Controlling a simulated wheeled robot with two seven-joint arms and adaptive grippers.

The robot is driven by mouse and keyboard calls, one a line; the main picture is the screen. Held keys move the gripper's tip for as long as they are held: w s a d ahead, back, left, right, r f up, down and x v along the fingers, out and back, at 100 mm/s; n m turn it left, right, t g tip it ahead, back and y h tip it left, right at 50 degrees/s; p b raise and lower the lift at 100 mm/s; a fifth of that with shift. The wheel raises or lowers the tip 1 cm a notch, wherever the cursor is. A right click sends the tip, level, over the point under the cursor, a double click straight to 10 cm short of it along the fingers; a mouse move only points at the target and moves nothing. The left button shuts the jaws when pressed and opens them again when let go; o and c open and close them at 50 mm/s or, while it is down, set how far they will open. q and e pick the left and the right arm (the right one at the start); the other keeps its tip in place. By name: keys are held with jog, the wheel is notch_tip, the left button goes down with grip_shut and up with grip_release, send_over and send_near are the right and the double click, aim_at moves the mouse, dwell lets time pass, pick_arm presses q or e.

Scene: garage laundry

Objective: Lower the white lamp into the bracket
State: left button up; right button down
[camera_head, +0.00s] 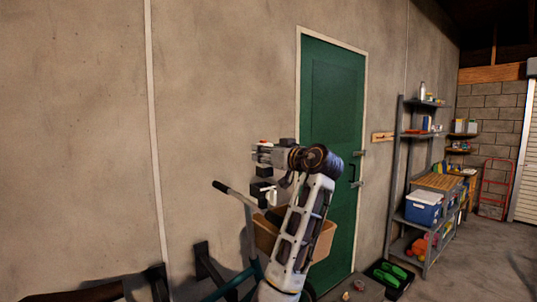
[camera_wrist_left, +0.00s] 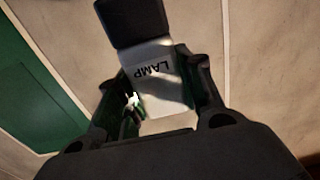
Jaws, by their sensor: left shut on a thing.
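The white lamp (camera_wrist_left: 165,92) fills the middle of the left wrist view. It has a flat white body marked LAMP, upside down in that picture, and a black block at one end. My left gripper (camera_wrist_left: 168,88) is shut on the white body, one finger on each side. In the head view my left gripper (camera_head: 264,158) is raised in front of the wall, above a brown box. The lamp is small there and hard to tell from the gripper's dark parts. I cannot make out the bracket for certain. My right gripper is not in view.
A handlebar (camera_head: 222,187) and the brown box (camera_head: 322,240) stand below and behind my arm. Dark wall supports (camera_head: 205,262) are at the lower left. A green door (camera_head: 333,105) is behind. Metal shelves (camera_head: 393,165) and a green-filled tray (camera_head: 377,282) are at right.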

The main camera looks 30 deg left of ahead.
aim_at(268, 167)
pick_arm(q)
jog(key=shift+w+a, duration=0.2)
jog(key=shift+a, duration=0.3)
jog(key=shift+f+b, duration=0.8)
jog(key=shift+f, duration=0.25)
jog(key=shift+f+b, duration=0.3)
jog(key=shift+f, duration=0.05)
jog(key=shift+f, duration=0.25)
jog(key=shift+f+b, duration=0.4)
jog(key=shift+b, duration=0.1)
jog(key=shift+f, duration=0.1)
jog(key=shift+f, duration=0.1)
